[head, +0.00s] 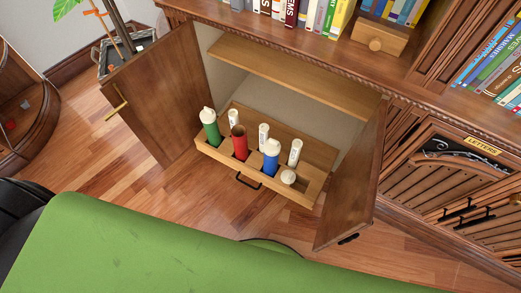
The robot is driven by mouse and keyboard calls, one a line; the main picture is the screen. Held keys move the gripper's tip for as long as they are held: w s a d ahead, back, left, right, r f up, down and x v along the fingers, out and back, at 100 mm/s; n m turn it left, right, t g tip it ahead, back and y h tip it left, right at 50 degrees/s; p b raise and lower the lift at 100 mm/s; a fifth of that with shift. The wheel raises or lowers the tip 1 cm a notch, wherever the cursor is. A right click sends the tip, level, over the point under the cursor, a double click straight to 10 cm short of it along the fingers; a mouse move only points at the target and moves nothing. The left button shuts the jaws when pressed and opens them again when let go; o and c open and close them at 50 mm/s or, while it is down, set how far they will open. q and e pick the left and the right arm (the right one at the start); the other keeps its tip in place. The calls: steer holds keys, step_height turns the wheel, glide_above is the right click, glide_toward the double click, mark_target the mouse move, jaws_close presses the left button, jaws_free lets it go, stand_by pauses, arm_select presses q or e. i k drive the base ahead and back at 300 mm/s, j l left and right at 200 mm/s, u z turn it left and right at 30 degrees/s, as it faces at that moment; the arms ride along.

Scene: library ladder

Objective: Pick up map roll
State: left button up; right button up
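Several rolls stand upright in the slots of a wooden rack (208,152) in the open cabinet. A short white round end (288,177) shows low in the right part of the rack. I cannot tell which is the map roll. Neither gripper is in view.
The cabinet's left door (160,95) and right door (352,185) stand open, either side of the rack. A wooden shelf (290,75) overhangs it. A black handle (247,181) is on the rack's front. Wood floor (185,195) lies clear before it; a green surface fills the foreground.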

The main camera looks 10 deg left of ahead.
mark_target(297, 144)
steer(key=j+z, duration=0.3)
steer(key=j, duration=0.35)
steer(key=j+z, duration=0.25)
steer(key=j, duration=0.4)
